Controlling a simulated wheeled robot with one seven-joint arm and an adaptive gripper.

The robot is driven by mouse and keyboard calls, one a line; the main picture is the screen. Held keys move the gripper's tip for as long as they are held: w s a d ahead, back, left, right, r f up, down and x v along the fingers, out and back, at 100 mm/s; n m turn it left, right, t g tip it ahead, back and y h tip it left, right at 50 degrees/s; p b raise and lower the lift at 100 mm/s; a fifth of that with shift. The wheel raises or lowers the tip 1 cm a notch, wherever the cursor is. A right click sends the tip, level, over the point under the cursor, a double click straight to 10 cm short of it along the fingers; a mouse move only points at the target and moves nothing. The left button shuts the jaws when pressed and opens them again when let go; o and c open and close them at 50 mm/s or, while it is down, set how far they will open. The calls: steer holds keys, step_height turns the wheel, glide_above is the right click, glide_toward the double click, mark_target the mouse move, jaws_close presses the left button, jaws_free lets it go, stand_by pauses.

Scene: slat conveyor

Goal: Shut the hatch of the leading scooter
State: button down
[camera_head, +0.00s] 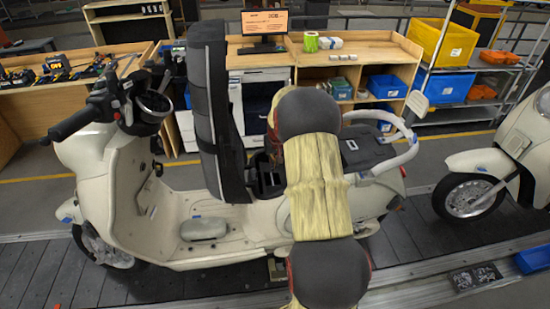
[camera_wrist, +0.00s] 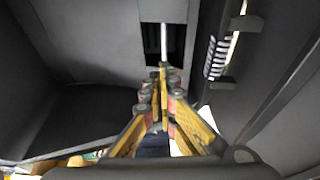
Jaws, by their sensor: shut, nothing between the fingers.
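A cream scooter (camera_head: 185,250), facing left, stands upright on the slat conveyor. Its hatch, the long black seat (camera_head: 207,110), is raised nearly vertical, so the bay (camera_head: 268,180) below it is open. My arm crosses in front of the rear half of the scooter and hides part of the bay. In the wrist view, my gripper (camera_wrist: 163,72) has its yellow fingers together, with nothing between them. Grey panels surround it, close to a dark slot (camera_wrist: 163,42) with a metal rod. I cannot tell whether the fingertips touch anything. My gripper is mostly hidden behind my arm in the head view.
A second cream scooter (camera_head: 487,165) stands behind at the right. A wooden workbench (camera_head: 345,50) with a monitor (camera_head: 264,28), a tool bench at left and a shelf with a yellow bin (camera_head: 443,42) stand beyond the conveyor (camera_head: 170,285). A cream rear rail (camera_head: 405,150) curves beside my arm.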

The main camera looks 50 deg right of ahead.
steer(key=x, duration=0.4)
steer(key=shift+s+a+f, duration=0.3)
steer(key=shift+a+f, duration=0.05)
steer(key=shift+f, duration=0.2)
steer(key=shift+f, duration=0.1)
step_height(320, 180, down, 6)
steer(key=w+a+b, duration=0.1)
steer(key=b, duration=0.3)
steer(key=shift+a+f, duration=0.2)
steer(key=shift+w+r, duration=0.1)
steer(key=a+r, duration=0.1)
steer(key=r, duration=0.3)
steer(key=a+r+p, duration=0.1)
steer(key=r, duration=0.3)
steer(key=a+r+p, duration=0.1)
steer(key=a+r, duration=0.1)
steer(key=r, duration=0.3)
steer(key=shift+a, duration=0.1)
